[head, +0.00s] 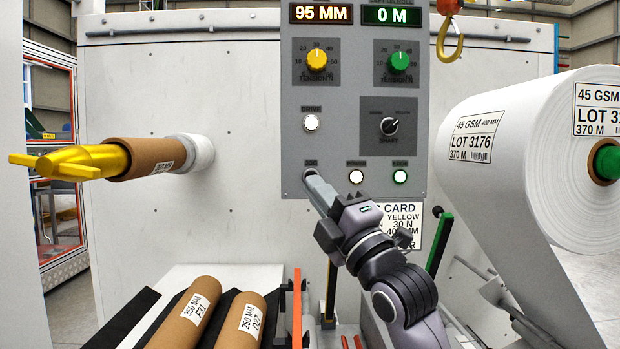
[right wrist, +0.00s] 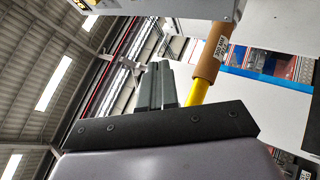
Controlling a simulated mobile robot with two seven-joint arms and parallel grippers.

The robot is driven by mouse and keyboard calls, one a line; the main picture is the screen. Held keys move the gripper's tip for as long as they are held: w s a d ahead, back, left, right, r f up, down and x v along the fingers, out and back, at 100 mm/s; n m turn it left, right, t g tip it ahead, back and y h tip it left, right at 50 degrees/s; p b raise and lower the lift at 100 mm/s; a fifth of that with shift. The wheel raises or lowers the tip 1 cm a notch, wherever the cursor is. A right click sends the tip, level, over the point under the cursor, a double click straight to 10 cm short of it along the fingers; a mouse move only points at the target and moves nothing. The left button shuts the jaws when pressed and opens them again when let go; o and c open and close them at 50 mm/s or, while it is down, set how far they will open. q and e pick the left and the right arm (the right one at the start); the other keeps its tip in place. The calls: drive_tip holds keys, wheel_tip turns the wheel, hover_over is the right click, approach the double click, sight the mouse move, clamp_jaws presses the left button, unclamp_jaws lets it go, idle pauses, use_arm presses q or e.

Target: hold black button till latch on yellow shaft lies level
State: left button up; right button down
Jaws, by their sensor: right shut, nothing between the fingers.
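The yellow shaft (head: 115,158) sticks out from the machine wall at the left, with a brown core on it. Its yellow latch (head: 58,165) lies across the shaft's end, close to level, its right end slightly lower in the picture. The shaft also shows in the right wrist view (right wrist: 197,92). My right gripper (head: 312,178) is shut and empty, its fingertips at the JOG label on the grey panel (head: 350,140). The black button is hidden behind the fingertips, so I cannot tell whether it is pressed. My left gripper is not in view.
A large white paper roll (head: 530,150) stands at the right. A yellow hook (head: 450,35) hangs at the top right of the panel. Two brown cores, one (head: 185,315) beside the other (head: 240,322), lie at the lower left. A green lever (head: 440,240) stands right of my arm.

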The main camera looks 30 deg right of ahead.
drive_tip(key=shift+w, duration=0.1)
drive_tip(key=w+d, duration=0.4)
drive_tip(key=w, duration=0.3)
drive_tip(key=shift+w+d, duration=0.25)
drive_tip(key=shift+d, duration=0.05)
idle(1.9)
drive_tip(key=shift+w+d, duration=0.2)
drive_tip(key=shift+w, duration=0.15)
